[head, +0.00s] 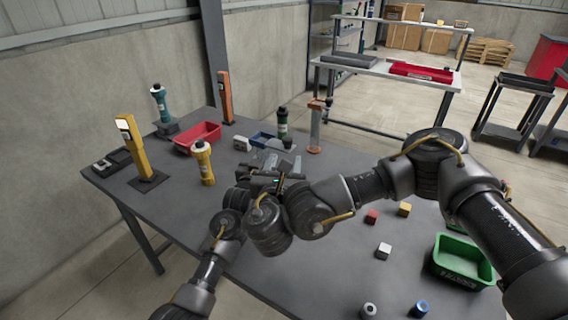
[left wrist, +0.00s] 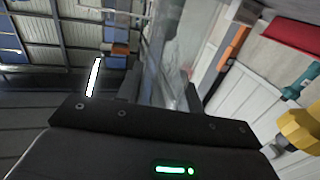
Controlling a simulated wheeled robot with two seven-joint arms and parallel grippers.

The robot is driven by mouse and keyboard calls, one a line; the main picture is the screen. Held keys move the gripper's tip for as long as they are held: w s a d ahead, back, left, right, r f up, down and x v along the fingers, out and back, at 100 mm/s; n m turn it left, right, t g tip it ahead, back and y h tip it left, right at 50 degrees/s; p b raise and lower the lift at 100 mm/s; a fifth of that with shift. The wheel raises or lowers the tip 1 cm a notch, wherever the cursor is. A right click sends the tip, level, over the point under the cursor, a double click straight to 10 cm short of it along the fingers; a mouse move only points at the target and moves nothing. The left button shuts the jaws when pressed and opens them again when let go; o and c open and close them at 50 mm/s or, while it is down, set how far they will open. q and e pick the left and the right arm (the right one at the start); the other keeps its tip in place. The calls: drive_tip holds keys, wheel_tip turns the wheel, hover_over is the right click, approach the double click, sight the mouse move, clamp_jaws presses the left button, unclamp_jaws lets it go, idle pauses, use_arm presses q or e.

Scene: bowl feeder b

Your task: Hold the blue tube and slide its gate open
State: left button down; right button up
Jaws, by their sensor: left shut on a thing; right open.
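My left gripper (head: 267,160) is over the middle of the table, where my two arms overlap in the head view. In the left wrist view, the left gripper's two dark fingers (left wrist: 162,92) are shut on a see-through, tube-like piece (left wrist: 165,55) that runs up between them. No blue colour shows on this piece, and I cannot make out its gate. My right gripper (head: 285,168) is beside the left one, open, with its fingers mostly hidden among the dark arm parts. In the head view the held piece is hard to pick out.
A yellow tube (head: 203,162), a teal tube (head: 160,103), a dark green tube (head: 282,123), a yellow post (head: 133,147) and orange posts (head: 225,97) stand around.

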use_arm(q)
drive_tip(key=c, duration=0.8)
unclamp_jaws()
drive_tip(key=shift+c, duration=0.2)
drive_tip(key=shift+s, duration=0.1)
drive_tip(key=p+v, duration=0.5)
drive_tip(key=v, duration=1.5)
drive_tip(key=shift+d+f, duration=0.1)
drive_tip(key=shift+d, duration=0.05)
